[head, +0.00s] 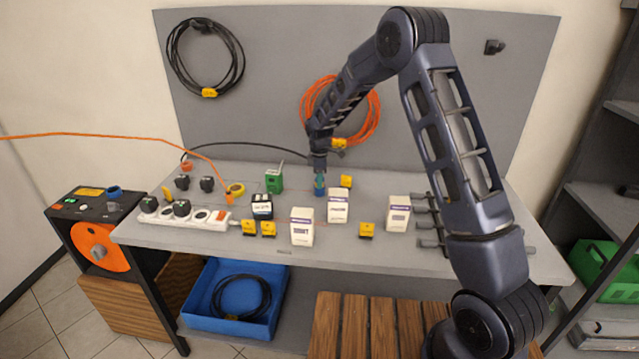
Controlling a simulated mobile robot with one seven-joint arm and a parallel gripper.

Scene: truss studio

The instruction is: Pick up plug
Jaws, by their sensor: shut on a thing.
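My gripper (319,174) points straight down at the back middle of the grey workbench (400,258). It is shut on a small blue plug (319,189) with a greenish upper part, at or just above the bench top; I cannot tell whether it touches. The fingers hide part of it. Black plugs stand on the bench at the left, one (182,182) beside another (207,184). More black plugs sit on the white power strip (190,214) at the front left.
White boxes (338,206) (302,227) (398,213) and yellow blocks (346,181) (366,230) stand close around my gripper. A green device (274,181) is to its left. A grey panel (270,80) with hung cables rises behind.

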